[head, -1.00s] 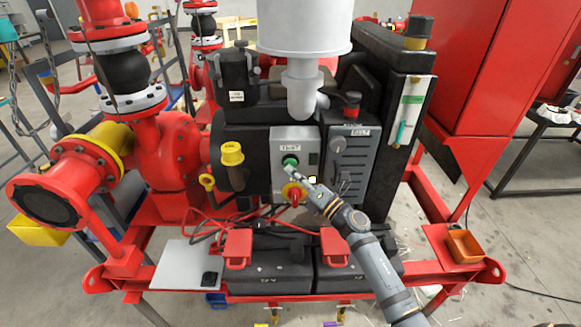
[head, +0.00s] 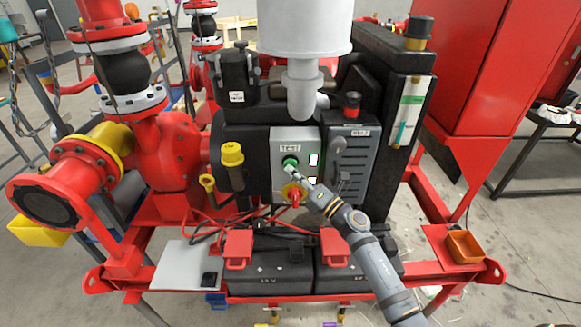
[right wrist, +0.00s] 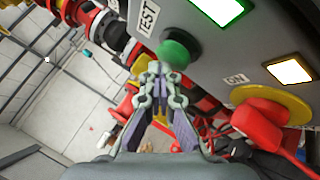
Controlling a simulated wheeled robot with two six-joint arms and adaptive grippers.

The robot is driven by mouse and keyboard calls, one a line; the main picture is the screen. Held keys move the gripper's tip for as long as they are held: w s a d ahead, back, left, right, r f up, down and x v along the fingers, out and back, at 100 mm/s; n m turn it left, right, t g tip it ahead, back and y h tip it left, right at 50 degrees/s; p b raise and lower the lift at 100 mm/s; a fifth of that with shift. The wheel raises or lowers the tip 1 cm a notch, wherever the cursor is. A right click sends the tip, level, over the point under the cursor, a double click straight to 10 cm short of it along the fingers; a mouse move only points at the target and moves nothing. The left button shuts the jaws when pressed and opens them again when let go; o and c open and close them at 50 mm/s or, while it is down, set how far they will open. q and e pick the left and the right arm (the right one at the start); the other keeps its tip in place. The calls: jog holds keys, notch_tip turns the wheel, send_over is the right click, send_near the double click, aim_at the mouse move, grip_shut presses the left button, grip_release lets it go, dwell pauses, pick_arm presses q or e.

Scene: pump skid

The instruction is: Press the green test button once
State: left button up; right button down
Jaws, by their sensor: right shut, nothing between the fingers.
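The round green test button (head: 291,161) sits under a TEST label on the grey control panel (head: 279,150). My right gripper (head: 291,172) comes in from the lower right, its fingers closed and empty, with the tips just below the button. In the right wrist view the closed fingertips (right wrist: 158,70) are right by the green button (right wrist: 178,52); I cannot tell whether they touch it. An upper lamp (head: 313,159) with a green edge and a lower lamp (head: 312,181) are both lit. My left gripper is not in view.
A red rotary switch (head: 294,197) on a yellow plate sits just below the button, close to my right gripper; it also shows in the right wrist view (right wrist: 265,120). A dark louvred panel (head: 350,150) stands to the right. Batteries (head: 268,272) with red terminal covers lie below.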

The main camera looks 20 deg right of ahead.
jog(key=shift+s+a, duration=0.2)
jog(key=shift+s, duration=0.55)
jog(key=shift+s+a+p, duration=0.15)
jog(key=shift+s+a, duration=0.1)
jog(key=shift+s, duration=0.55)
jog(key=shift+s+a+p, duration=0.15)
jog(key=shift+s+a, duration=0.05)
jog(key=shift+s, duration=0.6)
jog(key=shift+s+a+p, duration=0.15)
jog(key=shift+s+a, duration=0.1)
jog(key=shift+s, duration=0.55)
